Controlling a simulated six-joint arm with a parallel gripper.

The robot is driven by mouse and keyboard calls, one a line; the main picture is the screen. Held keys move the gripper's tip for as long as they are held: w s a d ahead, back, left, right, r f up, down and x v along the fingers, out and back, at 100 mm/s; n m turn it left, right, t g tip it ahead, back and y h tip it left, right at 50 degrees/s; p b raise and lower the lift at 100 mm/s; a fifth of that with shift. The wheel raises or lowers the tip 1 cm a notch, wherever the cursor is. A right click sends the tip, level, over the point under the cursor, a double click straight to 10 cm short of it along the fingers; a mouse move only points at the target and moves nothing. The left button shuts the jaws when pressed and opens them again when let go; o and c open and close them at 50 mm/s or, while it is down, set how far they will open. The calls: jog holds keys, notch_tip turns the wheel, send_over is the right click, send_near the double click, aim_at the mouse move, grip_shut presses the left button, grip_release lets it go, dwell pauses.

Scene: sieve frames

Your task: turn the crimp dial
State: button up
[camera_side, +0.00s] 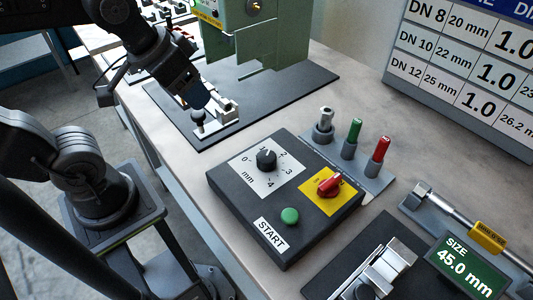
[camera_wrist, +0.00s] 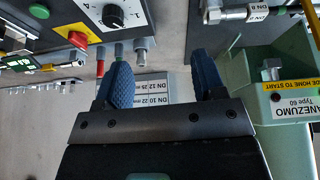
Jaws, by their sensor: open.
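The crimp dial (camera_side: 266,159) is a black knob on a white scale plate marked in mm, on the dark control box (camera_side: 232,207). Its pointer seems to face the upper side of the scale, near 1; the exact mark is too small to read. The dial also shows at the top of the wrist view (camera_wrist: 112,16). My gripper (camera_side: 203,101) is up and left of the dial in the side view, well apart from it, near a metal fixture. In the wrist view its blue-padded fingers are apart with nothing between them (camera_wrist: 162,80).
The box also bears a red switch (camera_side: 329,186) on a yellow plate and a green START button (camera_side: 289,215). Behind it stands a rack with grey, green (camera_side: 353,131) and red (camera_side: 380,148) pegs. The green press (camera_side: 250,40) is close beside my gripper. A display (camera_side: 466,266) reads 45.0 mm.

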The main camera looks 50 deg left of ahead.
jog(key=shift+o, duration=0.3)
jog(key=w+d+n+g, duration=0.1)
jog(key=w+d+g, duration=0.1)
jog(key=w+d, duration=0.2)
jog(key=shift+w+d+r+g, duration=0.2)
jog(key=shift+w+d+g, duration=0.1)
jog(key=shift+w, duration=0.35)
jog(key=n+g, duration=0.2)
send_near(267, 156)
notch_tip(267, 156, down, 10)
jog(key=shift+w+f, duration=0.1)
jog(key=c, duration=0.9)
